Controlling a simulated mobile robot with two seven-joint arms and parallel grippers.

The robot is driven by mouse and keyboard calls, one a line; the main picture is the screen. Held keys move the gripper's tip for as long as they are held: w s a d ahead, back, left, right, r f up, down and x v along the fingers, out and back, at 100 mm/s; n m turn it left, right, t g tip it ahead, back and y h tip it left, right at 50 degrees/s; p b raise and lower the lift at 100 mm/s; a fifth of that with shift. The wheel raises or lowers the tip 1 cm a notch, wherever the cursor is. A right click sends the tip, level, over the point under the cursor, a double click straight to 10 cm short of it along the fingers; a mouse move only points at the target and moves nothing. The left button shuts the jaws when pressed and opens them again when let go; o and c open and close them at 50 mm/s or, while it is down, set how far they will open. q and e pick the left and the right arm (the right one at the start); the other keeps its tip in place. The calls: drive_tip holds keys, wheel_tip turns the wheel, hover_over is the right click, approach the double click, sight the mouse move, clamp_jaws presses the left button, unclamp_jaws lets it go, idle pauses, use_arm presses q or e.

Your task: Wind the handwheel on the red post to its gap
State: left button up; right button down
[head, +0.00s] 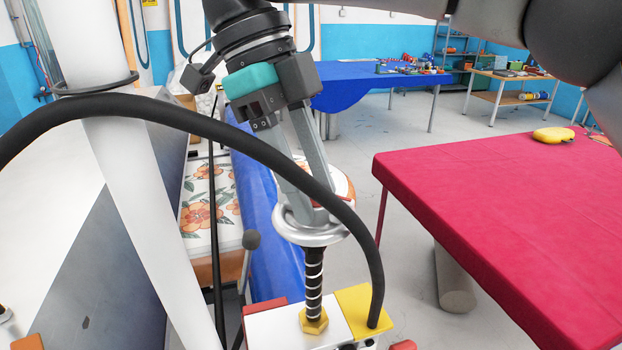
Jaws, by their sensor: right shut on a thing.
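The silver handwheel (303,235) sits level on top of an upright dark post with light bands (314,280). I see no clearly red post; small red parts show near its base and by the wheel. My right gripper (310,207) comes down from above, its two grey fingers angled onto the handwheel and shut on it. The fingers and a black hose hide part of the wheel. I cannot make out the gap. A yellow hex nut (313,321) rings the post's foot on a white block (275,331). My left gripper is out of view.
The thick black hose (160,108) arches across in front and ends at a yellow block (356,298). A red-covered table (500,215) stands close at right. A blue-covered table (375,85) is at the back. Grey floor is free between them.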

drive_tip(key=n, duration=0.2)
drive_tip(key=f+n+t, duration=0.1)
drive_tip(key=n, duration=0.2)
drive_tip(key=shift+s+a+t+h, duration=0.15)
drive_tip(key=shift+s+t+h, duration=0.05)
drive_tip(key=shift+t+h, duration=0.1)
idle(0.4)
drive_tip(key=shift+c, duration=1.8)
unclamp_jaws()
drive_tip(key=shift+o, duration=0.2)
drive_tip(key=shift+w+a+r, duration=0.15)
drive_tip(key=shift+r, duration=0.4)
drive_tip(key=v, duration=0.7)
drive_tip(key=shift+s+r, duration=0.2)
drive_tip(key=shift+r, duration=0.05)
drive_tip(key=shift+d, duration=0.2)
